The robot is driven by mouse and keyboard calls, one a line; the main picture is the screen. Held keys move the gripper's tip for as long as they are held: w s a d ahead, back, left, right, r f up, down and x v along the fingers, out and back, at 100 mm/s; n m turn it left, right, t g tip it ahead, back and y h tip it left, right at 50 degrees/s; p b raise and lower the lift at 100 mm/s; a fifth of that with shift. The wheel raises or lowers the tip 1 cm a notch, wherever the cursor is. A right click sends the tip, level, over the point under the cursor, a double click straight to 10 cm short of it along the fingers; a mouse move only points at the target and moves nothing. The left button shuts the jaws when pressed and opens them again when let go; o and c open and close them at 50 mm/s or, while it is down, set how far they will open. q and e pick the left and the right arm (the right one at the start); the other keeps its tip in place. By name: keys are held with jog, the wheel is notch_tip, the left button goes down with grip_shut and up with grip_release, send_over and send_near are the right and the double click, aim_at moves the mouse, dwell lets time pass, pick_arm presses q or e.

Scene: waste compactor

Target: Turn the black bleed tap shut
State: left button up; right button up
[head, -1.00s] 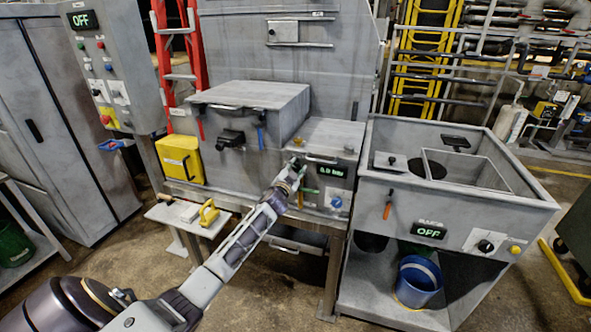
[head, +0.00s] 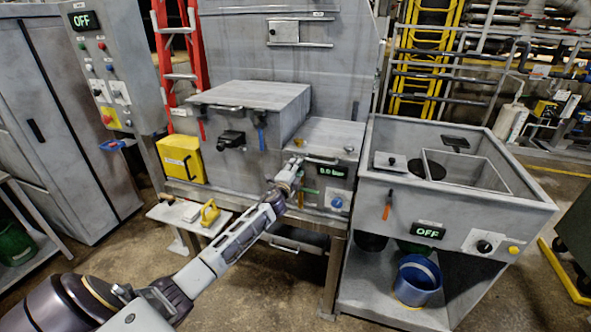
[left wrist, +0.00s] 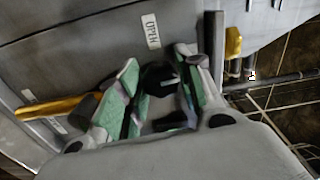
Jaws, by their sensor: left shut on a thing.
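The black bleed tap (left wrist: 160,78) shows in the left wrist view, just below an OPEN label (left wrist: 152,31) on a grey panel. My left gripper (left wrist: 160,85) has its green-padded fingers on either side of the tap and is shut on it. A pale mark shows on the tap's dark face. In the head view my left gripper (head: 295,165) is at the front of the small grey unit (head: 335,138), where its fingers and wrist hide the tap. My right gripper is not in view.
A lit green display (head: 332,171) and a blue knob (head: 337,202) are right of my gripper. An orange handle (left wrist: 55,107) lies left of the fingers in the wrist view. A grey bin unit (head: 460,175) stands to the right and a yellow box (head: 180,159) to the left.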

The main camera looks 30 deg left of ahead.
pick_arm(q)
jog(key=shift+m, duration=0.5)
jog(key=o, duration=1)
jog(key=shift+s+d, duration=0.1)
jog(key=shift+s, duration=0.1)
jog(key=v, duration=1.1)
jog(key=shift+s, duration=0.25)
